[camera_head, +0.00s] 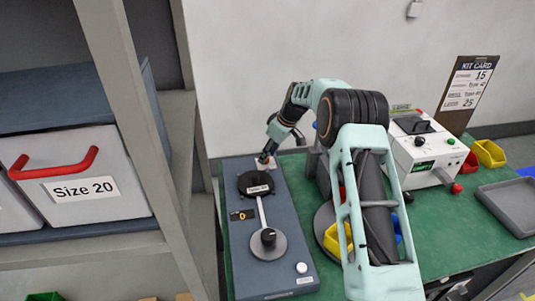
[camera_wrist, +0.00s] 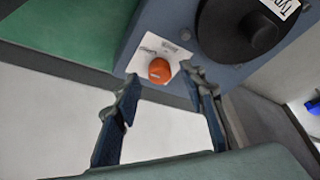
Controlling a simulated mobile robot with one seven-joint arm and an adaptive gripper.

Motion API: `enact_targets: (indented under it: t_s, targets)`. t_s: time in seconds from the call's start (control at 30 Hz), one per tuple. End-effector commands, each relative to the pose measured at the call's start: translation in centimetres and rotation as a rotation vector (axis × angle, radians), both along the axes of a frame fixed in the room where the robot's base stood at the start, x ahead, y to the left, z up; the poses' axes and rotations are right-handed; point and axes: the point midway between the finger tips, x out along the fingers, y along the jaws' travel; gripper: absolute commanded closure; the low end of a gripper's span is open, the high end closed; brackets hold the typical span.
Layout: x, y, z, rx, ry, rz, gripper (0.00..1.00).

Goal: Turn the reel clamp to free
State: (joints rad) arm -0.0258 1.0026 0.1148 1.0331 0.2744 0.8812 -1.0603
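An orange-red knob (camera_wrist: 160,70) sits on a white labelled plate (camera_wrist: 168,50) at the edge of a blue-grey panel; it may be the reel clamp, but its lettering is not readable. In the head view the red knob (camera_head: 262,159) is at the panel's far end, beside the black reel (camera_head: 256,181). My gripper (camera_wrist: 161,80) is open, and its two fingers appear on either side of the knob in the wrist view. No contact shows. In the head view my gripper (camera_head: 268,150) is just above the knob, partly hiding it.
The blue-grey panel (camera_head: 286,222) also carries a white bar, a round dial (camera_head: 268,240) and a white button (camera_head: 302,267). A white tester box (camera_head: 425,150) stands right of my arm, with yellow bins (camera_head: 489,153) beyond. A shelf post (camera_head: 140,120) stands close on the left.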

Motion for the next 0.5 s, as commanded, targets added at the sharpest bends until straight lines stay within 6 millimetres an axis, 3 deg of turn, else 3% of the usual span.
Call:
enact_targets:
  t_s: [0.4, 0.5]
  targets:
    - [0.19, 0.31, -0.94, -0.001, -0.001, 0.001, 0.62]
    - [0.19, 0.31, -0.93, 0.000, 0.000, 0.000, 0.72]
